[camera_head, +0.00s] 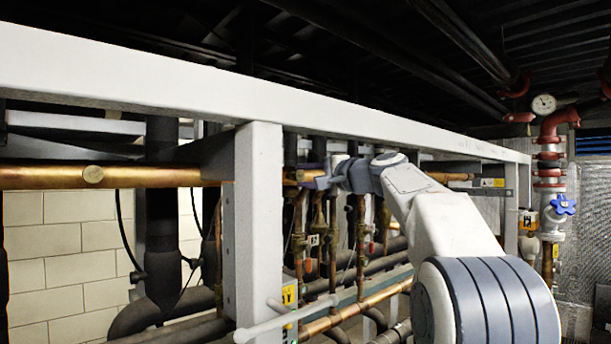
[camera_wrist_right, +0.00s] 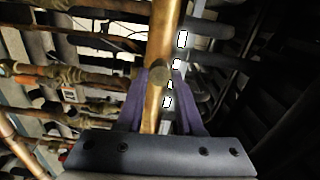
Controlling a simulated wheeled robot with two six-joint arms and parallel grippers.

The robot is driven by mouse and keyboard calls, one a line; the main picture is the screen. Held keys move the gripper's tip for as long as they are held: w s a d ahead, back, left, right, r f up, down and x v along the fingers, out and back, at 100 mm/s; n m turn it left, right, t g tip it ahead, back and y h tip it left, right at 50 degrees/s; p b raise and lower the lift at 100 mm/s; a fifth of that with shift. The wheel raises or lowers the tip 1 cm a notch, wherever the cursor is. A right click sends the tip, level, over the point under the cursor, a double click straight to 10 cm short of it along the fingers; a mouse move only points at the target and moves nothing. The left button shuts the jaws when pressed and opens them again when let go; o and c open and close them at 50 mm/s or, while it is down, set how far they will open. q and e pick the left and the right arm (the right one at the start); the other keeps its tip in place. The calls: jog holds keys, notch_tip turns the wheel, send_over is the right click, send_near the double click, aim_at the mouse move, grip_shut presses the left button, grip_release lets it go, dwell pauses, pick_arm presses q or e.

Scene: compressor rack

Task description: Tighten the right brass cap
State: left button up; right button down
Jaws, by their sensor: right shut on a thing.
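The right brass cap (camera_wrist_right: 158,76) is a small round brass disc on the long copper pipe (camera_wrist_right: 163,30) in the right wrist view. My right gripper (camera_head: 309,178) reaches in from the right to the pipe behind the white frame. Its two purple fingers stand on either side of the cap, shut on it.
A white beam (camera_head: 200,92) runs across above the pipe, and a white post (camera_head: 258,200) stands left of my gripper. Several valves and vertical copper pipes crowd below. A gauge (camera_head: 543,104) and a blue valve handle (camera_head: 563,205) are at the right.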

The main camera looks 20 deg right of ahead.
jog(key=m+p, duration=0.1)
jog(key=m, duration=0.3)
jog(key=shift+f+m, duration=0.1)
jog(key=shift+m, duration=0.2)
jog(key=m+p, duration=0.1)
jog(key=m, duration=0.3)
jog(key=shift+f+m, duration=0.15)
jog(key=shift+m, duration=0.25)
jog(key=c, duration=0.5)
grip_release()
jog(key=shift+c, duration=0.2)
jog(key=shift+s+d, duration=0.1)
jog(key=b+v, duration=0.4)
jog(key=v, duration=0.6)
jog(key=shift+s, duration=0.2)
